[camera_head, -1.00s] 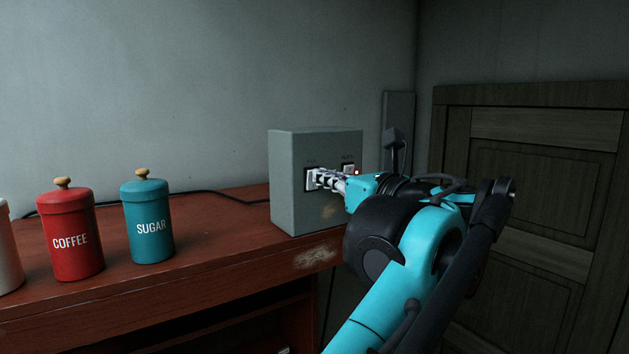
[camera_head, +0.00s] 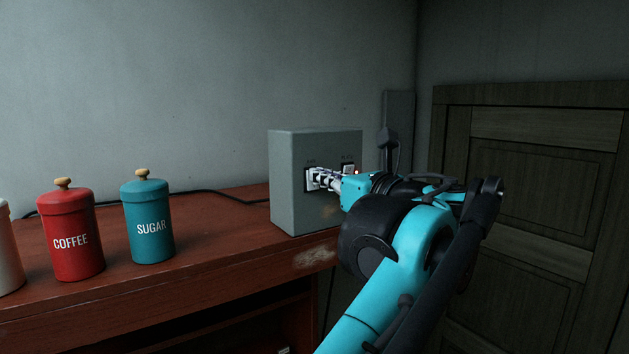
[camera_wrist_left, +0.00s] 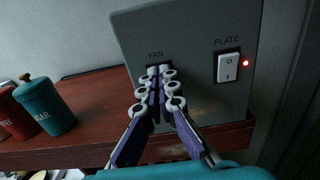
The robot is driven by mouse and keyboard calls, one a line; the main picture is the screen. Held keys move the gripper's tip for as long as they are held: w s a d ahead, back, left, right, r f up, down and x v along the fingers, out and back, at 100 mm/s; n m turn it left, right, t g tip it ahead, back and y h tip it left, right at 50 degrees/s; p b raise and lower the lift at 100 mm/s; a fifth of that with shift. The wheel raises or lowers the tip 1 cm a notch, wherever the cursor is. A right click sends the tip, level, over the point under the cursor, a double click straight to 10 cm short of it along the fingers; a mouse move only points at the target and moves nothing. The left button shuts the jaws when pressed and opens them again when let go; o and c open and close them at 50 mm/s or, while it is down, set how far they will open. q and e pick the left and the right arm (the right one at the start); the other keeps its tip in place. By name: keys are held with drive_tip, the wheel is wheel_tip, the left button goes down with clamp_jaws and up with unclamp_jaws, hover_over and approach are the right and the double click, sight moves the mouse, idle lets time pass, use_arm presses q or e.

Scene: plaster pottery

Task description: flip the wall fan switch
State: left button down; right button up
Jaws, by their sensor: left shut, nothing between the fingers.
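A grey switch box (camera_head: 285,185) stands on the right end of the red-brown shelf. In the left wrist view the box (camera_wrist_left: 195,25) carries the labels FAN and PLATE. The FAN switch (camera_head: 311,182) is on the left of its front face. My left gripper (camera_head: 318,178) is shut and empty, its tips at the FAN switch. In the left wrist view the fingers (camera_wrist_left: 160,84) cover most of that switch, so its position and any contact are unclear. The white PLATE rocker (camera_wrist_left: 229,68) is to the right, beside a lit red lamp (camera_wrist_left: 246,63). My right gripper is out of view.
A teal SUGAR canister (camera_head: 148,222) and a red COFFEE canister (camera_head: 70,238) stand left of the box on the shelf (camera_head: 215,268). A black cable (camera_head: 225,194) runs along the wall. A dark wooden door (camera_head: 530,190) is at the right.

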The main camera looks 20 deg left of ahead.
use_arm(q)
drive_tip(key=v, duration=0.7)
drive_tip(key=shift+p, duration=0.35)
drive_tip(key=shift+w+a, duration=0.1)
drive_tip(key=s+a+f+n+g+h+b, duration=0.1)
drive_tip(key=a+f+n+h+b, duration=0.3)
drive_tip(key=f, duration=0.9)
drive_tip(key=s+a+f+n+g+b, duration=0.2)
drive_tip(key=f+b, duration=0.4)
drive_tip(key=f, duration=0.7)
drive_tip(key=s+a+f+n+g+h+b, duration=0.1)
drive_tip(key=a+f+n+h+b, duration=0.15)
drive_tip(key=f+b, duration=0.7)
drive_tip(key=s+d+f+n+h+b, duration=0.1)
drive_tip(key=f+n+b, duration=0.4)
drive_tip(key=f, duration=1.2)
drive_tip(key=s+d+f+n+h+b, duration=0.1)
drive_tip(key=s+f+n+h+b, duration=0.3)
drive_tip(key=f, duration=1.3)
drive_tip(key=s+d+f+n+h+b, duration=0.1)
drive_tip(key=s+f+n+b, duration=0.5)
drive_tip(key=f, duration=1.1)
drive_tip(key=shift+s+d+f+n+h+b, duration=0.25)
drive_tip(key=shift+d+n+h+b, duration=0.15)
drive_tip(key=shift+n+h+b, duration=0.55)
drive_tip(key=shift+r+p, duration=0.1)
drive_tip(key=shift+p, duration=0.2)
